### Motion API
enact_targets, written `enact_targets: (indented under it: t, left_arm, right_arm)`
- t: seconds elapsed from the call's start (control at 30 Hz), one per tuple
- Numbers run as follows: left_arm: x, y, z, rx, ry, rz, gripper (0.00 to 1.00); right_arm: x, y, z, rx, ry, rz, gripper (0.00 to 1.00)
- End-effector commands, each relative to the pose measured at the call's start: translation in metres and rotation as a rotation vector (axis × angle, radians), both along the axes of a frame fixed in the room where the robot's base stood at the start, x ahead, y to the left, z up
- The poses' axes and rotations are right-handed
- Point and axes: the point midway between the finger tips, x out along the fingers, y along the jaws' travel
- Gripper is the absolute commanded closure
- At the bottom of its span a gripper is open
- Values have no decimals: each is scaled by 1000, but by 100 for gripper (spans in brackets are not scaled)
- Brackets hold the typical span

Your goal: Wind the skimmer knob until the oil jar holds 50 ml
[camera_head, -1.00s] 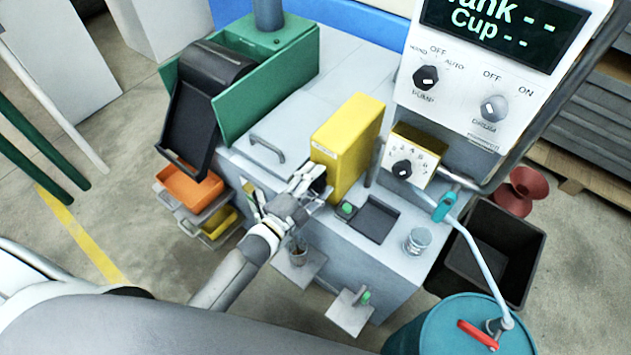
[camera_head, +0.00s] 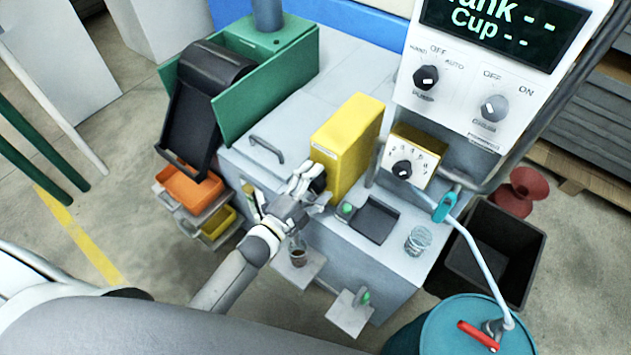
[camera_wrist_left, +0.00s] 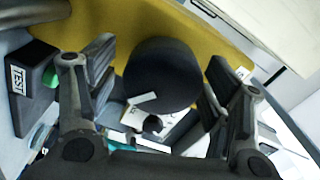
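The yellow skimmer box (camera_head: 347,146) stands on the grey machine top. Its dark round knob (camera_wrist_left: 162,75) faces my left wrist camera and is mostly hidden in the head view. My left gripper (camera_head: 310,187) is at the box's left side, with one finger on each side of the knob. Thin yellow gaps show between the fingers and the knob in the wrist view, so it looks open around it. A small jar with brown oil (camera_head: 298,257) stands on a low shelf below the gripper; its level is too small to read. My right gripper is not in view.
A clear glass (camera_head: 418,240) and a dark tray (camera_head: 375,219) are on the machine top right of the gripper. The control panel (camera_head: 461,100) reads "Tank --" and "Cup --". A teal drum (camera_head: 450,335) and black bin (camera_head: 505,255) stand at the right.

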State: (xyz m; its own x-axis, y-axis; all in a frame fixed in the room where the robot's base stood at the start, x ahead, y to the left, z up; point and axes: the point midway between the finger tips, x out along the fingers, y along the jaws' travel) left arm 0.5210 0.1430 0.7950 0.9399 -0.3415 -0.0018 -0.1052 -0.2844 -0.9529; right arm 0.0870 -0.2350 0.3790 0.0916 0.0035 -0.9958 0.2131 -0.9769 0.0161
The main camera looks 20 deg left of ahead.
Motion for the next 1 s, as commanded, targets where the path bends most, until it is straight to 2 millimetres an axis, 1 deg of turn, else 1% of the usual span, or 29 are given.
enact_targets:
  t: [0.23, 0.37, 0.47, 0.8, 0.9, 1.0]
  left_arm:
    - [0, 0, 1, 0, -1, 0, 26]
    - [-7, 3, 0, 0, 0, 0, 26]
    - [-20, 7, 0, 0, 1, 0, 26]
    - [-82, 30, 0, 1, 2, 0, 26]
    - [-96, 35, -1, 1, 2, 0, 26]
    - [-106, 38, 0, 0, 1, 0, 26]
  right_arm:
    - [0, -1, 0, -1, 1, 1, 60]
    - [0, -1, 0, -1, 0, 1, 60]
    - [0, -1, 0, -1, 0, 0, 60]
    - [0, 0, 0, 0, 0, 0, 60]
    - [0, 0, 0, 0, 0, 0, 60]
    - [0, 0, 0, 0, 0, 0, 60]
